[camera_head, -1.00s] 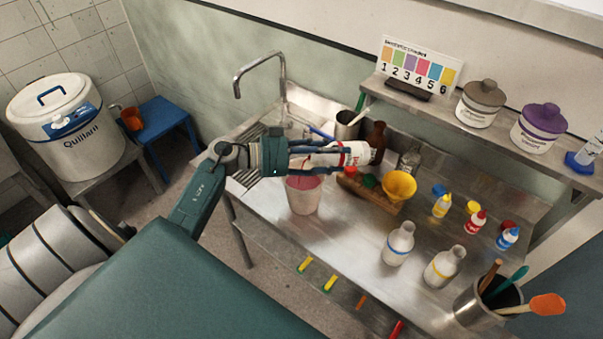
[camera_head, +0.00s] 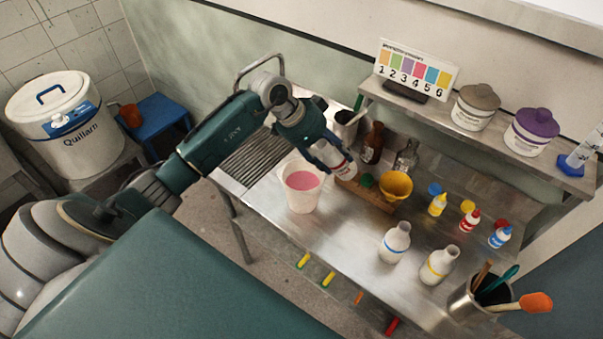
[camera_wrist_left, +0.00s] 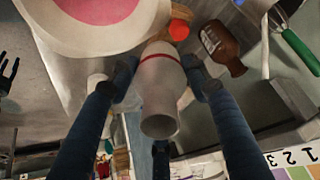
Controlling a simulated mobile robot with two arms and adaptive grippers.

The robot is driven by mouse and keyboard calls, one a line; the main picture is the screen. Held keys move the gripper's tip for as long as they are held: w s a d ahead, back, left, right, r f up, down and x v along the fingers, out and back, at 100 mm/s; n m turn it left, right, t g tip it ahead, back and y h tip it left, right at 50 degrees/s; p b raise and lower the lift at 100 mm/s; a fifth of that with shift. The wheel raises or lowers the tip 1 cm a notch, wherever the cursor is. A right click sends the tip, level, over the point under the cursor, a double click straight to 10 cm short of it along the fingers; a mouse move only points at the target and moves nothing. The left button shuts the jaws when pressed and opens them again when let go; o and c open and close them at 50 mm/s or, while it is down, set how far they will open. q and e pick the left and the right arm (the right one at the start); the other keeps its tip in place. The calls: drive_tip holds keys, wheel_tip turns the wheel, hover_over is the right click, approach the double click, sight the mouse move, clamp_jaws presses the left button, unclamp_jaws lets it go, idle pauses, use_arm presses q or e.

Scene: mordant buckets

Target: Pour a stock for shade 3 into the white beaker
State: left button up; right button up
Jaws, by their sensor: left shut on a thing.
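The white beaker (camera_head: 303,208) stands upright on the steel bench with pink liquid in it; its rim also shows in the left wrist view (camera_wrist_left: 135,42). My left gripper (camera_head: 327,157) is shut on a white bottle with a red band (camera_head: 342,170). The bottle is close to upright, right of the beaker and apart from it, by the wooden block. Its open mouth faces the camera in the left wrist view (camera_wrist_left: 158,126). A dark pronged shape at the wrist view's left edge may be my right gripper.
White bottles with a blue band (camera_head: 395,243) and a yellow band (camera_head: 439,266) stand to the front right. A yellow funnel (camera_head: 396,185), a brown bottle (camera_head: 372,143) and a clear bottle (camera_head: 406,158) stand near the held bottle. Small dropper bottles stand further right.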

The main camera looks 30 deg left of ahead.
sight(342, 165)
use_arm(q)
drive_tip(key=shift+w+d+f+g+y, duration=0.35)
drive_tip(key=shift+d+g+y, duration=0.1)
drive_tip(key=shift+g+y, duration=0.15)
drive_tip(key=f, duration=0.1)
drive_tip(key=f+g+y, duration=0.1)
drive_tip(key=w+d+f+g+y, duration=0.1)
drive_tip(key=shift+w+d+f+g+y, duration=0.1)
drive_tip(key=shift+f+g+y, duration=0.15)
drive_tip(key=shift+g+y, duration=0.15)
drive_tip(key=shift+w+f+g+y+b, duration=0.1)
drive_tip(key=shift+f+g+y+b, duration=0.2)
drive_tip(key=shift+f+b, duration=0.15)
drive_tip(key=shift+r+p, duration=0.3)
drive_tip(key=shift+r, duration=0.15)
wheel_tip(342, 165, up, 4)
drive_tip(key=shift+r, duration=0.5)
